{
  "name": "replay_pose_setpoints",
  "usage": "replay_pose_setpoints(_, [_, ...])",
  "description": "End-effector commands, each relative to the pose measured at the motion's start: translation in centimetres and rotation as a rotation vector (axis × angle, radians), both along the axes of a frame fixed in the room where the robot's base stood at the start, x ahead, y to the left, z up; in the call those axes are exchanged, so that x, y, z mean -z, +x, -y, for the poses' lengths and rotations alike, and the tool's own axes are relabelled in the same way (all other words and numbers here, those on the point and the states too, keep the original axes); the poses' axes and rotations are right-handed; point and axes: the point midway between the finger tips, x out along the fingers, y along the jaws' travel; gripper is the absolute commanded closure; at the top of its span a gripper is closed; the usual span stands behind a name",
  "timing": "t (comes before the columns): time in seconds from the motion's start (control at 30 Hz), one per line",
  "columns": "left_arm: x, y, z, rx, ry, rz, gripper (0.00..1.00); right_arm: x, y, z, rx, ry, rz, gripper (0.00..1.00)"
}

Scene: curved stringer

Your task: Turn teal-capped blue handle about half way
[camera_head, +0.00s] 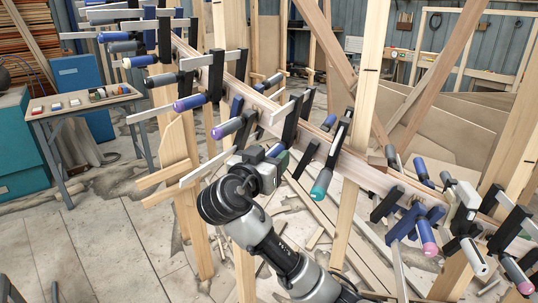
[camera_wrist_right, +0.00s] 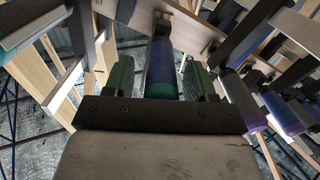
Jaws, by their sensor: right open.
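The teal-capped blue handle (camera_wrist_right: 161,70) stands between the two green-padded fingers of my right gripper (camera_wrist_right: 160,82) in the right wrist view. Its teal end is close to the palm. The fingers are open, one on each side, with a visible gap at least on the right. In the head view my right gripper (camera_head: 275,158) is at the clamps on the curved stringer (camera_head: 350,167), and it hides most of this handle; a small blue part (camera_head: 275,150) shows by the fingers. My left gripper is not in view.
Several clamps with blue, grey and pink-capped handles crowd the stringer on both sides. A grey handle with a teal cap (camera_head: 321,184) hangs just right of my gripper. Wooden posts (camera_head: 350,200) stand close by. A small table (camera_head: 85,103) is at the left, with open floor before it.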

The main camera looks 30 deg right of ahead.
Motion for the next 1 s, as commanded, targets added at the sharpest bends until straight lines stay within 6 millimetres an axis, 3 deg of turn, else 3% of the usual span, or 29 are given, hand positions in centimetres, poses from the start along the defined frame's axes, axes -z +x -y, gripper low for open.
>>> replay_pose_setpoints(0.17, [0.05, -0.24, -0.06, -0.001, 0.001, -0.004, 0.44, 0.04, 0.01, 0.0, 0.0, 0.0, 0.0, 0.44])
replay_pose_setpoints(0.5, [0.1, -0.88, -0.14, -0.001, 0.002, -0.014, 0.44, 0.04, -0.01, -0.03, 0.0, 0.0, 0.0, 0.93])
replay_pose_setpoints(1.0, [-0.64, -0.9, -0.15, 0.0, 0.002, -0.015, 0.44, -0.03, 0.05, -0.06, 0.0, -0.068, -0.129, 0.93])
